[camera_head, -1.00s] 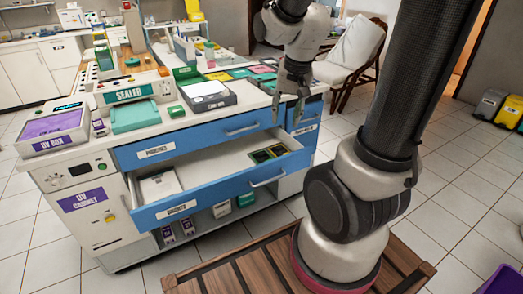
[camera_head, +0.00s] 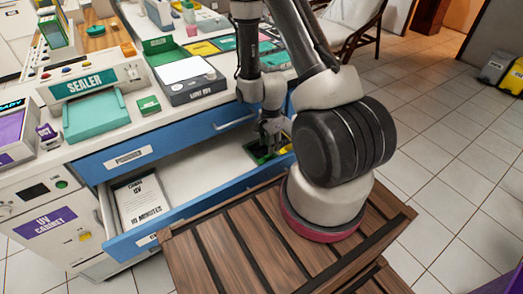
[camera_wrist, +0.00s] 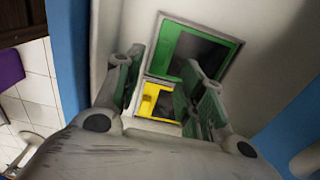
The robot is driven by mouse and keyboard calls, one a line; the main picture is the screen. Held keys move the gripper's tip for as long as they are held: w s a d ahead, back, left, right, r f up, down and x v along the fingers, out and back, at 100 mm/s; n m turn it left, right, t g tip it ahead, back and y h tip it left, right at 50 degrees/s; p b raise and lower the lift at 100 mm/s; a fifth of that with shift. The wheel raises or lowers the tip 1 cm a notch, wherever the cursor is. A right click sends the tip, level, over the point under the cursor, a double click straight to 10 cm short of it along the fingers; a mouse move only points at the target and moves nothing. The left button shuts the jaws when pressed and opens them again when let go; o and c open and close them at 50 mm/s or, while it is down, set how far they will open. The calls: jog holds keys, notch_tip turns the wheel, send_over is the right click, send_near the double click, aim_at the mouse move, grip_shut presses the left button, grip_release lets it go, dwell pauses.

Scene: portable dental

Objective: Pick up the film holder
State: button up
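My gripper (camera_head: 268,138) points down into the right end of the open blue drawer (camera_head: 192,198). A green-framed holder with a dark middle (camera_head: 258,153) lies in the drawer beneath it, partly hidden by my gripper. A yellow-framed holder (camera_head: 286,149) lies beside it. In the wrist view my gripper (camera_wrist: 170,88) has its two fingers apart with nothing held between them. The green holder (camera_wrist: 228,52) is beyond the fingers, and the yellow holder (camera_wrist: 148,103) shows between them. The right finger hides part of both. I cannot tell how high the fingertips are above the holders.
A printed card (camera_head: 140,198) lies in the drawer's left end; the drawer's middle is bare. The counter above holds a sealer (camera_head: 90,80) and a grey box (camera_head: 186,80). The drawer walls stand close around my gripper.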

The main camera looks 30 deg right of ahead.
aim_at(261, 150)
jog(key=f, duration=0.5)
jog(key=shift+d+f, duration=0.2)
jog(key=shift+f, duration=0.2)
jog(key=shift+c, duration=0.3)
grip_shut()
